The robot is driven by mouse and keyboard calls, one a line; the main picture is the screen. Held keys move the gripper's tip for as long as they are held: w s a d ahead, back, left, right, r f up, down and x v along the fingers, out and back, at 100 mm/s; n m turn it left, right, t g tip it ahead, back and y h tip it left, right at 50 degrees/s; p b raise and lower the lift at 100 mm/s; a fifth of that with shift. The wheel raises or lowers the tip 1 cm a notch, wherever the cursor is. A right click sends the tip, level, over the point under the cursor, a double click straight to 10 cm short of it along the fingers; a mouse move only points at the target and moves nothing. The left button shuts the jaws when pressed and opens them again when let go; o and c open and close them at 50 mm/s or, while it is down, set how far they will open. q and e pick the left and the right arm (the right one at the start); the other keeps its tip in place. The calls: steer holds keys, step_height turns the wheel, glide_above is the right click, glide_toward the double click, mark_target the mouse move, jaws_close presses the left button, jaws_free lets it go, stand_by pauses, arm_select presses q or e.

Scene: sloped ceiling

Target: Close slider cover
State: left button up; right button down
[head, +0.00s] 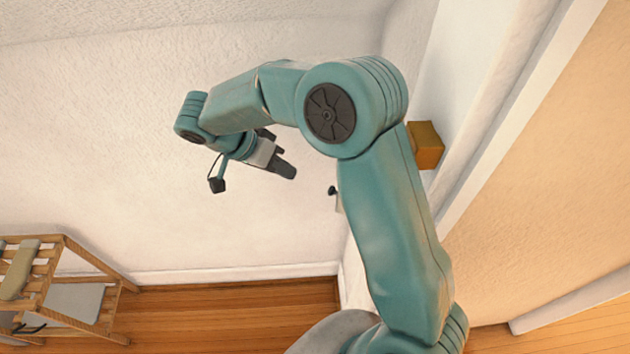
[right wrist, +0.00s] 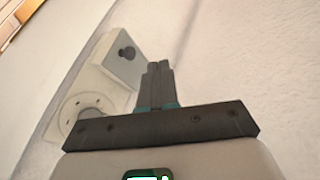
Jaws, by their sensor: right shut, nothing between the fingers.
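The slider cover (right wrist: 108,62) is a pale flat plate with a dark knob (right wrist: 126,52), mounted on the wall. Below and left of the plate, a round pale part with small dark spots (right wrist: 80,104) is exposed, partly hidden by my gripper body. In the head view the dark knob (head: 332,190) shows just left of my right arm, which hides most of the plate. My right gripper (head: 288,171) is shut and empty, left of and above the knob. In the right wrist view its closed fingers (right wrist: 158,68) appear right of the plate, apparently apart from it. My left gripper is not in view.
An orange-brown box (head: 425,146) sticks out near the wall, right of my arm. A wooden slatted rack (head: 62,262) stands at the lower left. The pale wall (head: 130,170) and wooden floor (head: 230,315) between are clear.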

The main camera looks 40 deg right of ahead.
steer(key=s+d+f+p, duration=0.2)
steer(key=s+d+f, duration=0.1)
steer(key=s+f, duration=0.1)
steer(key=shift+s+d, duration=0.3)
steer(key=shift+s, duration=0.45)
steer(key=shift+w, duration=0.1)
steer(key=shift+s+d, duration=0.1)
steer(key=shift+s, duration=0.1)
